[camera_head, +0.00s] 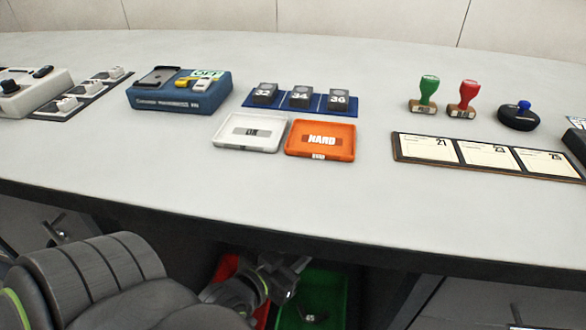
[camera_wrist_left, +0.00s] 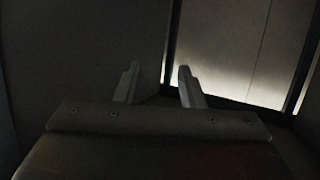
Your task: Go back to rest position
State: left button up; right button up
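My left arm comes in from the lower left in the head view. My left gripper (camera_head: 292,272) is below the table's front edge, over a red bin (camera_head: 226,268) and a green bin (camera_head: 330,290). In the left wrist view its two fingers (camera_wrist_left: 159,78) stand apart with nothing between them. That view is dark, with a pale panel beyond the fingers. My right gripper is in neither view.
The light table (camera_head: 200,190) overhangs the gripper. On it are a white tray (camera_head: 250,145), an orange HARD tray (camera_head: 320,154), a blue box (camera_head: 178,104), numbered blocks (camera_head: 301,97), stamps (camera_head: 428,88) and cards (camera_head: 427,148). A dark piece lies in the green bin.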

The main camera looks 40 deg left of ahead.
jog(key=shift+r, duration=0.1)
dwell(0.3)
